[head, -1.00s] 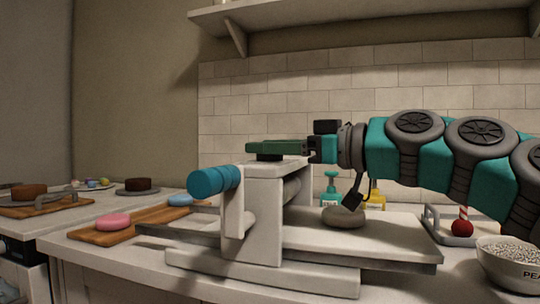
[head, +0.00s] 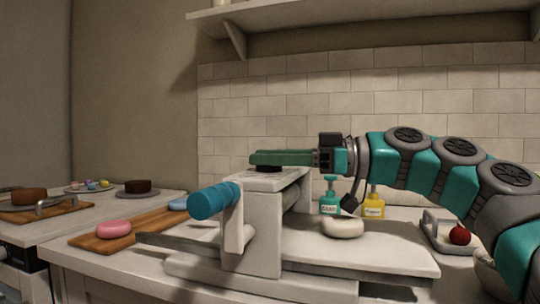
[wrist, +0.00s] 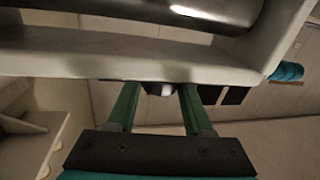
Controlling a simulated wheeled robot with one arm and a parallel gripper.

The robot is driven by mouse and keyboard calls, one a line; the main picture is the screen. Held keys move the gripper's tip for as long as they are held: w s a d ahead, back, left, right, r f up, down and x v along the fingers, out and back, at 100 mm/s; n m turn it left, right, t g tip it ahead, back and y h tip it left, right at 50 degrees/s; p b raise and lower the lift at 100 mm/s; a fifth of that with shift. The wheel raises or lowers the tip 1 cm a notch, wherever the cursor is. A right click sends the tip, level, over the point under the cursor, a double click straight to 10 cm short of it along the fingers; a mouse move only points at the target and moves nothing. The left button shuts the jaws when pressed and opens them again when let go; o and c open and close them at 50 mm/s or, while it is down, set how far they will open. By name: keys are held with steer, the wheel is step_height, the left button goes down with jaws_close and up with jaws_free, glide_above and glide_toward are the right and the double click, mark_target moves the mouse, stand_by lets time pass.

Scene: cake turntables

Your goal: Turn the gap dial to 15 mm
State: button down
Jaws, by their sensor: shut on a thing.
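The gap dial (head: 266,169) is a dark round knob on top of the white roller machine (head: 264,225). My gripper (head: 262,158) reaches in from the right with its green fingers level over the machine's top and shut on the dial. In the wrist view, the two green fingers (wrist: 160,98) stand on either side of the dial (wrist: 160,88), whose dark and pale edge shows between them. The fingers hide most of the dial in the head view. I cannot read any scale or millimetre mark.
A blue crank handle (head: 214,200) sticks out at the machine's left. A pale dough round (head: 343,227) lies on its right bed. Teal (head: 329,197) and yellow (head: 374,203) bottles stand behind. A board (head: 150,226) with pink and blue rounds is at left.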

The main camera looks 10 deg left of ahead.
steer(key=shift+c, duration=1.5)
jaws_free()
steer(key=shift+d, duration=0.1)
steer(key=w+d, duration=0.1)
steer(key=d, duration=0.6)
steer(key=shift+d, duration=0.25)
steer(key=shift+s, duration=0.1)
